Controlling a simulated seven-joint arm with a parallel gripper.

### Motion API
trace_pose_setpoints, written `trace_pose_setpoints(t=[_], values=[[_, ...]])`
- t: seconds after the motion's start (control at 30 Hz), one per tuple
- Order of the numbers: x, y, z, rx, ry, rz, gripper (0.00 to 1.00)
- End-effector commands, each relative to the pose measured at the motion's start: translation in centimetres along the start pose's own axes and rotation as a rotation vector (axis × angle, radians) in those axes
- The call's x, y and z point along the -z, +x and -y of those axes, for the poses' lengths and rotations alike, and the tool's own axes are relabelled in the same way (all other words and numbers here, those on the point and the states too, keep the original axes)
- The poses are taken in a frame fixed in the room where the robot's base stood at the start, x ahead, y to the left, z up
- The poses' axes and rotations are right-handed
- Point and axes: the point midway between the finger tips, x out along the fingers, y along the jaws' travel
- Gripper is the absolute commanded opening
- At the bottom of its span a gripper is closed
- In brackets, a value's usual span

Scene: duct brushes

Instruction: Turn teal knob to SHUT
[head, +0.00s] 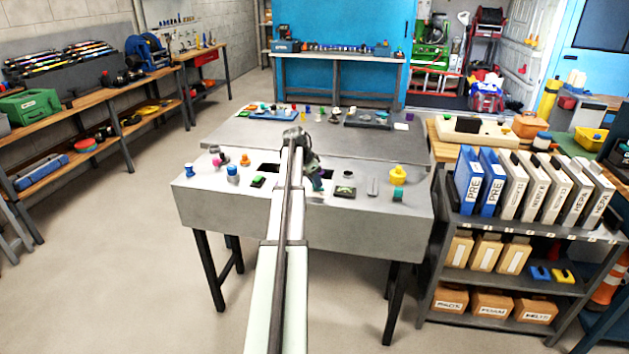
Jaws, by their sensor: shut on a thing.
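My arm reaches over the grey metal workbench (210,204), and its wrist bends down to the right. My gripper (317,184) is low over the front panel of the bench, small in this view. It is shut on what appears to be the teal knob (326,174), of which only a small teal patch shows between the dark parts of the gripper. The knob's pointer and any SHUT marking are hidden or too small to read.
On the front panel, a blue knob (232,173) and a pink one (245,160) stand left of my arm. A yellow knob (397,175) stands to the right. Small parts and trays line the bench's back. A shelf cart (455,215) with binders stands close on the right.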

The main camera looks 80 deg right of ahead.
Motion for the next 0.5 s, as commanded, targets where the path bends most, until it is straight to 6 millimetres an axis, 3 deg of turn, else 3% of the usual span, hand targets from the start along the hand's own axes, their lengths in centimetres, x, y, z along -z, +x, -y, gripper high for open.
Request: trace_pose_setpoints(t=[0.4,0.43,0.5], values=[[-0.03,0.01,0.02,-0.002,0.007,0.001,0.0],[-0.03,0.01,0.02,-0.002,0.007,0.001,0.3],[-0.03,0.01,0.02,-0.002,0.006,0.001,0.36]])
